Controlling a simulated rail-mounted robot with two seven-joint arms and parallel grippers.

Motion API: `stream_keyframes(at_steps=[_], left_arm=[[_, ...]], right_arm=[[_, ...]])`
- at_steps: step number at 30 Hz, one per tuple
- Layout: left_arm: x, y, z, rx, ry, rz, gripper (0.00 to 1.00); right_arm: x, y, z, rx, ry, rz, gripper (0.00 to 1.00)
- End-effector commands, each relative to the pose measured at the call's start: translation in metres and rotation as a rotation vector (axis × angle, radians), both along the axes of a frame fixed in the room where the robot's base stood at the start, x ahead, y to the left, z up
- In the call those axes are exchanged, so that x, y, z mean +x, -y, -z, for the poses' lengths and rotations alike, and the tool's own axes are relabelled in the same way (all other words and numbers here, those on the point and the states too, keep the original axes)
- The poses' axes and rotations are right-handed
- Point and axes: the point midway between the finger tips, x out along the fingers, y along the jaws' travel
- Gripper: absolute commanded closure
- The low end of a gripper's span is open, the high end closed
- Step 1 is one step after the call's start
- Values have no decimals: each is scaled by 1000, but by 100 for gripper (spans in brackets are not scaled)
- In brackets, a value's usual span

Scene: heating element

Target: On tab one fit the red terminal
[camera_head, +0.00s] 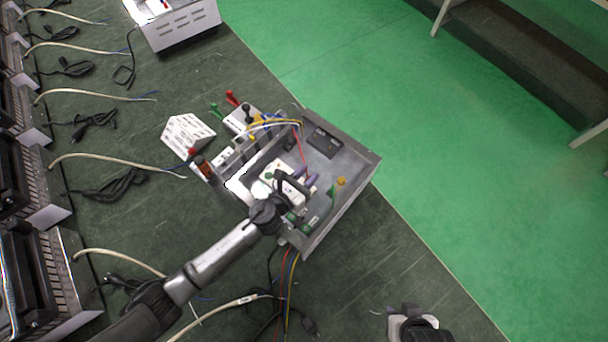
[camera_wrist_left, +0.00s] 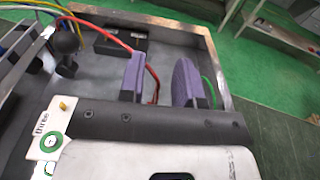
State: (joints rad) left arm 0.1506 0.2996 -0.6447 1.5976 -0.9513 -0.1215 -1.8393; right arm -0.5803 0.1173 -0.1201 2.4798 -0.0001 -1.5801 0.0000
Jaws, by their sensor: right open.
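A red wire (camera_head: 302,150) runs into the grey open box and down to my left gripper (camera_head: 309,183). In the left wrist view the red wire (camera_wrist_left: 117,42) curves down between the two purple finger pads of my left gripper (camera_wrist_left: 160,80). The pads stand apart, with gaps beside the wire. The wire's end, with any red terminal, is hidden behind the gripper body. A white plate labelled "three" (camera_wrist_left: 46,133) with a green ring shows at the lower left; I cannot make out a tab marked one. My right gripper (camera_head: 413,322) is open, partly in view at the bottom edge, away from the box.
The grey box wall (camera_head: 350,205) surrounds the work. A black block (camera_head: 323,143) lies inside it. Yellow, white and blue wires (camera_head: 268,124) arch at its back left. Red and green clips (camera_head: 232,98) and a white sign block (camera_head: 187,132) stand left.

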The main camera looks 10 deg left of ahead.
Motion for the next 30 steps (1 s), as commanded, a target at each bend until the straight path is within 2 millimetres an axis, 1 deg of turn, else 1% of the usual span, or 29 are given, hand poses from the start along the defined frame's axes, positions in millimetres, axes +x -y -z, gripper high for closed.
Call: stream_keyframes(at_steps=[5, 8, 11, 21, 27, 30], left_arm=[[-2, -1, 0, 0, -1, 0, 69], [-9, -5, 0, 1, 0, -1, 69], [-22, -13, -1, 3, -1, 0, 69], [-81, -45, -4, 1, -3, 0, 69], [-106, -58, -6, 0, -1, 0, 69], [-114, -63, -7, 0, -1, 0, 69]], right_arm=[[0, -1, 0, 3, 1, 2, 57], [0, -1, -1, 3, 1, 2, 57], [0, -1, -2, 3, 1, 2, 57], [0, 1, -1, -4, 1, -3, 57], [0, 2, 2, -8, 0, -6, 57], [0, 2, 3, -8, 0, -5, 57]])
